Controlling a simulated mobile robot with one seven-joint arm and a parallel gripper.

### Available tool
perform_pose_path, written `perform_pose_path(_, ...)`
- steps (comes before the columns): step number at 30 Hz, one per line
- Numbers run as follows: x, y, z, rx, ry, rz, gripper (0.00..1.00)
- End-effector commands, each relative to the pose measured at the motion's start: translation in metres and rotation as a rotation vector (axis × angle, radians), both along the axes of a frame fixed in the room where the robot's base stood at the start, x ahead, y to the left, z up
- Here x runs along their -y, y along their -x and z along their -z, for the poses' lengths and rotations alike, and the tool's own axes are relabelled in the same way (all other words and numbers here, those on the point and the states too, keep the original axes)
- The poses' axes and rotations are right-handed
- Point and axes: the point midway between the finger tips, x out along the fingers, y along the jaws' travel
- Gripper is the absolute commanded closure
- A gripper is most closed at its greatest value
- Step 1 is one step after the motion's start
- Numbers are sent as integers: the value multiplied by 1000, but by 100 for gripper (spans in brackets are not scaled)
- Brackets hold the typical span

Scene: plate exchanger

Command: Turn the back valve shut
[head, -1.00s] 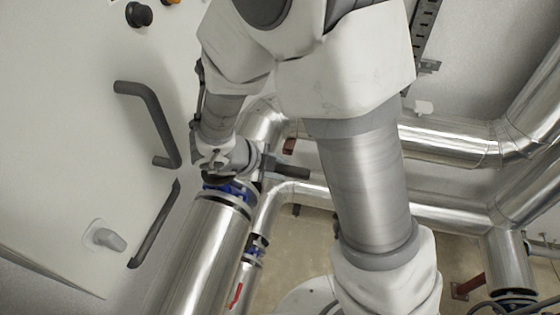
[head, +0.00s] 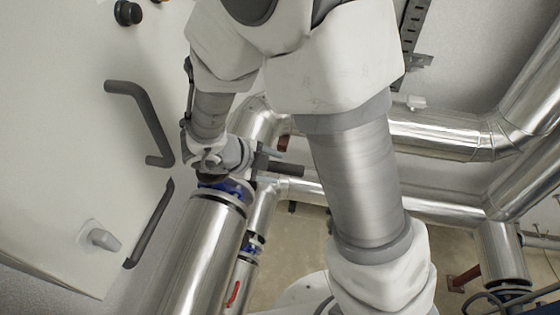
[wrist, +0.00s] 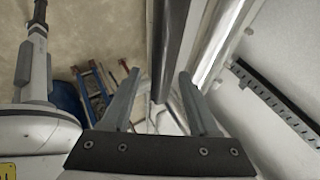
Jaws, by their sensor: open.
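In the head view, a blue valve fitting (head: 228,187) sits on top of the thick silver pipe, partly behind my wrist. A second blue fitting (head: 252,243) is on the thinner pipe beside it, with a red lever (head: 233,293) below it. I cannot tell which is the back valve. My gripper (head: 290,163) is just right of the thick pipe's top, its dark fingers pointing right. In the wrist view, my gripper (wrist: 158,76) is open, its two grey fingers apart with nothing held between them. A blue part (wrist: 68,98) lies left of the fingers there, partly hidden.
A white cabinet panel with a dark handle (head: 140,122) stands close on the left. Silver pipes (head: 440,138) cross behind my arm to the right. A slotted metal rail (head: 414,35) is on the back wall. My arm hides the middle.

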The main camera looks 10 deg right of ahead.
Motion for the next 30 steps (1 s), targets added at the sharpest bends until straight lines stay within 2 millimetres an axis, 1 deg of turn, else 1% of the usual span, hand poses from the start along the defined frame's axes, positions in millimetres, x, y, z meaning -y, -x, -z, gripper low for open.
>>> perform_pose_path(5, -1, -1, -13, 4, -4, 1, 39)
perform_pose_path(10, 0, 0, -44, 4, -4, 3, 39)
perform_pose_path(12, 13, 5, -48, 2, -1, 5, 39)
perform_pose_path(24, 72, 27, -86, 4, -2, 5, 39)
perform_pose_path(30, 96, 35, -101, 2, -2, 4, 39)
